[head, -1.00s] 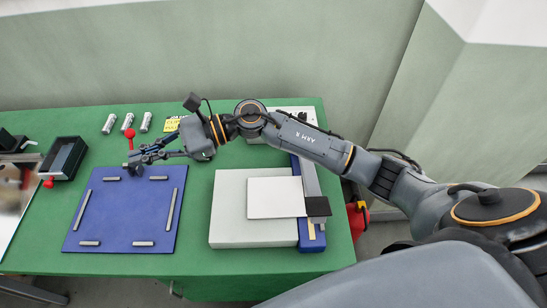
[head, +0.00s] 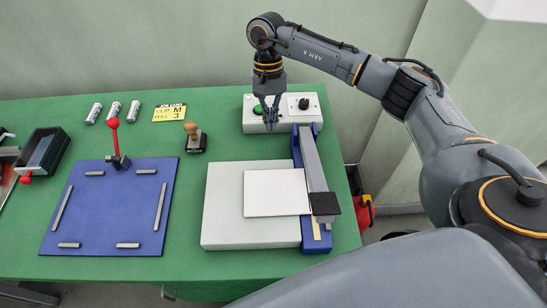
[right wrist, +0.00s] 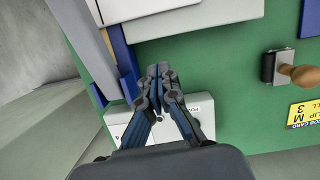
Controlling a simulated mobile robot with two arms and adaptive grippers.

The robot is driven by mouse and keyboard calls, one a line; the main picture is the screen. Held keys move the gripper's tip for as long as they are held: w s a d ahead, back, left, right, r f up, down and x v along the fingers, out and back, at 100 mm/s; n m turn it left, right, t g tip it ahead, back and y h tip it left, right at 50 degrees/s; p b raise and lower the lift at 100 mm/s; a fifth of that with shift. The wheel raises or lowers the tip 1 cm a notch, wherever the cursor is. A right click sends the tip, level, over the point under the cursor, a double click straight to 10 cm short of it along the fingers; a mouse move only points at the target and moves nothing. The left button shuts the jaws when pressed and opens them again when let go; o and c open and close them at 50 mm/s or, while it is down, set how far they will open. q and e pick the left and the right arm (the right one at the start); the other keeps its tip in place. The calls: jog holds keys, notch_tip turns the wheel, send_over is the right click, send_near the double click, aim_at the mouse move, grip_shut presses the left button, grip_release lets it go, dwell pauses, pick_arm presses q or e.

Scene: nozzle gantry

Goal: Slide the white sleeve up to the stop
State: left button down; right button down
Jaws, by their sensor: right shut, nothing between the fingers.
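A flat white square piece (head: 277,193) lies on a larger pale block (head: 225,232). Its right edge is at a grey bar (head: 313,160) along a blue rail (head: 317,243). I cannot tell whether it is the white sleeve, or which part is the stop. My right gripper (head: 269,122) is shut and empty, pointing down at the white control box (head: 290,121) behind the rail. My left gripper is out of view.
The control box has a green button (head: 258,109) and a black knob (head: 304,103). A blue board (head: 108,211) with grey strips and a red-handled lever (head: 114,138) is at left.

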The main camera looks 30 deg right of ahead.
aim_at(274, 166)
jog(key=p+x, duration=0.3)
jog(key=x, duration=0.4)
jog(key=shift+s, duration=0.15)
jog(key=s+p, duration=0.1)
jog(key=s+a+p, duration=0.1)
jog(key=shift+s+f+p, duration=0.3)
jog(key=shift+f+p, duration=0.05)
jog(key=shift+f, duration=0.05)
jog(key=shift+s+a+f+p, duration=0.1)
jog(key=shift+s+a+p, duration=0.15)
jog(key=shift+s, duration=0.25)
jog(key=shift+f, duration=0.1)
